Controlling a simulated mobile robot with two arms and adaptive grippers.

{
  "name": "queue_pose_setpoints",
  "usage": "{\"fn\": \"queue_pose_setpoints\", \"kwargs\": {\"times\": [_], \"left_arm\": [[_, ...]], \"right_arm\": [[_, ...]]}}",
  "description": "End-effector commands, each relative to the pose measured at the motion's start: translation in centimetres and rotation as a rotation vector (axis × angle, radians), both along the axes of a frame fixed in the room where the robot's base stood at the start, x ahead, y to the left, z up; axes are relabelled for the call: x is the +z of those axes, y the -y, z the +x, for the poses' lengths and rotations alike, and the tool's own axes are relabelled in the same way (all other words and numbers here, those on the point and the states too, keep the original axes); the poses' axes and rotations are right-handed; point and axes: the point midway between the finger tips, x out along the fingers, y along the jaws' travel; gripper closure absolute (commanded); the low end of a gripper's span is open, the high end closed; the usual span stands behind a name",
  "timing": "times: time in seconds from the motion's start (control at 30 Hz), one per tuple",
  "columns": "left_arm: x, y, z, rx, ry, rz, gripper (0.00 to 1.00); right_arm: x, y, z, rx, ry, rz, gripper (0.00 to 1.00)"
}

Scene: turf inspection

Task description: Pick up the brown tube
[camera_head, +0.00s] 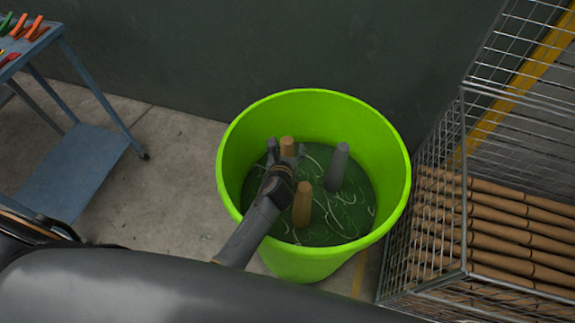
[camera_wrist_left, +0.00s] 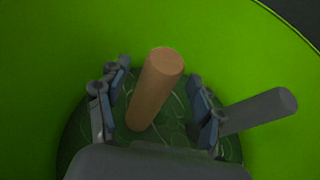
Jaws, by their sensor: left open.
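Two brown tubes stand in a bright green bucket (camera_head: 312,100). The farther brown tube (camera_head: 287,146) is at my left gripper (camera_head: 286,155), which reaches down into the bucket. The nearer brown tube (camera_head: 302,206) stands just right of my left wrist. A grey tube (camera_head: 337,167) stands to the right. In the left wrist view, a brown tube (camera_wrist_left: 155,88) stands between the two spread fingers of my left gripper (camera_wrist_left: 158,105), with gaps on both sides. A grey tube (camera_wrist_left: 258,110) is beyond the right finger. My right gripper is not visible.
A wire cage (camera_head: 465,190) holding several brown tubes (camera_head: 500,225) stands close to the bucket's right. A blue cart (camera_head: 75,165) with colourful tools is at the left. A dark wall is behind. Thin pale strands lie on the bucket's dark green bottom (camera_head: 345,215).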

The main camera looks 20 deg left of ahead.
Motion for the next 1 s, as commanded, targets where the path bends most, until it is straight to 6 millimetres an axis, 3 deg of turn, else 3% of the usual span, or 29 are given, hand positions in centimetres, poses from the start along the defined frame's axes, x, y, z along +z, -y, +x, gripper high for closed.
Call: {"fn": "queue_pose_setpoints", "kwargs": {"times": [0.1,0.23,0.5,0.83,1.0], "left_arm": [[-0.1,0.0,0.2,-0.001,0.000,0.000,0.33],[-0.1,0.0,0.2,0.000,0.000,-0.001,0.33],[-0.1,0.0,0.1,0.000,0.000,-0.001,0.89],[0.1,-0.1,0.2,0.000,0.000,-0.001,0.90],[1.6,-0.1,0.2,0.000,0.003,0.000,0.90]], "right_arm": [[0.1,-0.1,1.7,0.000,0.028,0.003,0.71],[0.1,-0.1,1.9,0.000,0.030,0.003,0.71],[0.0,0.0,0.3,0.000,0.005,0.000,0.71],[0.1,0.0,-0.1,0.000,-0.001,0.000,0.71],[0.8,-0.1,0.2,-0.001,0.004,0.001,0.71]]}}
